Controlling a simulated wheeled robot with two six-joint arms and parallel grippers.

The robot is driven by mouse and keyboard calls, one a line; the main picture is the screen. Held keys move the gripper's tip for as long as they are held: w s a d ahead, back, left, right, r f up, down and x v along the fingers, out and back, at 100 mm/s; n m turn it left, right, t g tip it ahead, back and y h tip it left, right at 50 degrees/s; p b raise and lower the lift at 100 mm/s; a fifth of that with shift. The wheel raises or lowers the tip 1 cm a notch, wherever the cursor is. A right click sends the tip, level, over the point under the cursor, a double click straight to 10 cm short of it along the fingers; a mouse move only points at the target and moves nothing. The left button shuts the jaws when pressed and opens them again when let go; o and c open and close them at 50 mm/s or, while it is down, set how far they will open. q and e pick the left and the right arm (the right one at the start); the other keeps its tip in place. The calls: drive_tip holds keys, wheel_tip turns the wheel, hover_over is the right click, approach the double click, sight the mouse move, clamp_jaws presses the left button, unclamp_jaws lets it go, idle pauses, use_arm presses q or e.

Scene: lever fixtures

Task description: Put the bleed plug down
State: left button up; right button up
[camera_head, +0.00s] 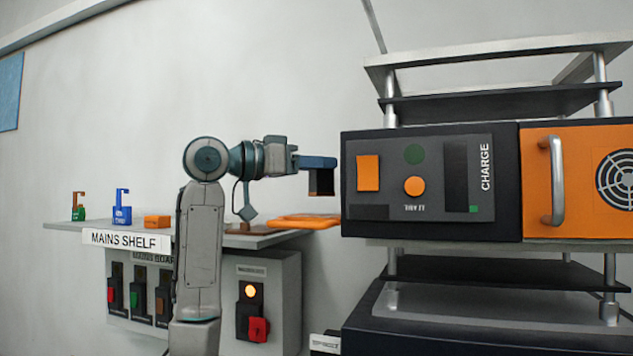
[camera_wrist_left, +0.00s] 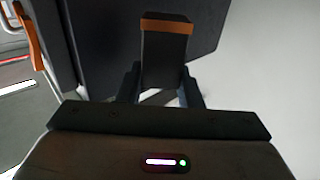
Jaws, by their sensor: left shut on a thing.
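My left gripper (camera_head: 318,163) is shut on a dark block with an orange band, which I take to be the bleed plug (camera_wrist_left: 165,55). In the left wrist view the block stands between the two fingers of my left gripper (camera_wrist_left: 163,88). In the head view the gripper is in the air, just left of the charge unit's front and above the right end of the shelf. A dark block hangs at its fingertips there. My right gripper is in neither view.
The mains shelf (camera_head: 125,239) carries a green padlock (camera_head: 78,212), a blue padlock (camera_head: 122,213) and an orange block (camera_head: 157,221). A flat orange piece (camera_head: 300,221) lies at its right end. The charge unit (camera_head: 430,180) stands close on the right.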

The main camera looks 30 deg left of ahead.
sight(312, 183)
use_arm(q)
wheel_tip(312, 183, down, 2)
drive_tip(key=shift+d+f, duration=0.1)
drive_tip(key=shift+f, duration=0.05)
drive_tip(key=shift+s+f, duration=0.15)
drive_tip(key=shift+f, duration=0.15)
drive_tip(key=shift+a+f, duration=0.15)
drive_tip(key=shift+a, duration=0.15)
drive_tip(key=shift+d, duration=0.15)
drive_tip(key=shift+d+f, duration=0.1)
drive_tip(key=shift+f, duration=0.05)
drive_tip(key=o, duration=0.9)
drive_tip(key=shift+c, duration=0.2)
drive_tip(key=shift+o, duration=0.6)
drive_tip(key=shift+a, duration=0.2)
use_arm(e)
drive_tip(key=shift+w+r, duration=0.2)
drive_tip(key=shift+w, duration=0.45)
